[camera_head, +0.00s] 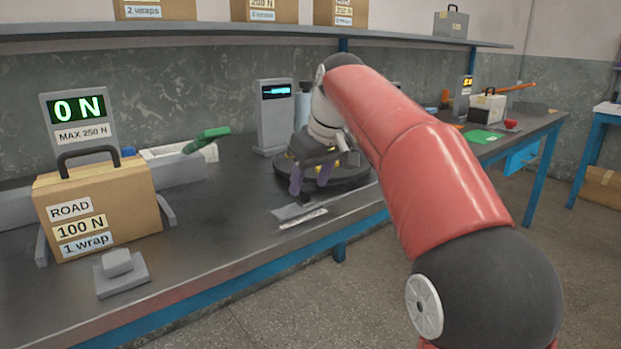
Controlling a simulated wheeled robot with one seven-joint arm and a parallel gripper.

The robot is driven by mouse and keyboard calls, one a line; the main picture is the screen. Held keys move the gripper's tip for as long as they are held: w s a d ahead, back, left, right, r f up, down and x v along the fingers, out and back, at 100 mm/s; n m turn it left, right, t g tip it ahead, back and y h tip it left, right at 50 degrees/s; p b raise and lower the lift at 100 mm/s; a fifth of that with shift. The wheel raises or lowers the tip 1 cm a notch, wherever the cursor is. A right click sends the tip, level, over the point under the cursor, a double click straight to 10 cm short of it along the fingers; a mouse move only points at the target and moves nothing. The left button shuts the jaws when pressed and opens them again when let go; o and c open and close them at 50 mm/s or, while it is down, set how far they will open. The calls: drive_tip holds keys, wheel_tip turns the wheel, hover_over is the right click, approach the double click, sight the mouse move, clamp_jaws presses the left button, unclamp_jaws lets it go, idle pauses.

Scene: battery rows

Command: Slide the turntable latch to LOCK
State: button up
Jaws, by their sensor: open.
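The dark round turntable (351,177) sits on the workbench, mostly covered by my arm and gripper. My gripper (311,187) points down over its front left part, with its two purplish fingers apart. I see nothing between the fingers. A flat grey plate (291,211) with a small dark upright piece (305,198) lies at the turntable's front edge, just below the fingers; this looks like the latch. A white label (303,220) lies in front of it, too small to read. I cannot tell whether a finger touches the dark piece or which end it sits at.
A cardboard box (127,207) marked ROAD, 100 N, 1 wrap stands at left, before a 0 N display (78,109). A grey block on a plate (119,269) is near the bench edge. A grey display post (275,118) stands behind the turntable. Bare bench (220,215) lies left of the latch.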

drive_tip(key=p+v, duration=0.2)
drive_tip(key=v, duration=0.5)
drive_tip(key=shift+r, duration=0.4)
drive_tip(key=shift+s+d, duration=0.15)
drive_tip(key=s+d+f+m+t+h, duration=0.1)
drive_tip(key=s+d+f+m, duration=0.2)
drive_tip(key=s+f, duration=0.9)
drive_tip(key=s+d+f+m+h, duration=0.1)
drive_tip(key=s+d+f+m, duration=0.2)
drive_tip(key=s+d+f, duration=0.3)
drive_tip(key=s+f, duration=0.5)
drive_tip(key=s, duration=0.4)
drive_tip(key=shift+f+m+t+h, duration=0.3)
drive_tip(key=shift+f+m+t, duration=0.05)
drive_tip(key=shift+m+t, duration=0.05)
idle(0.4)
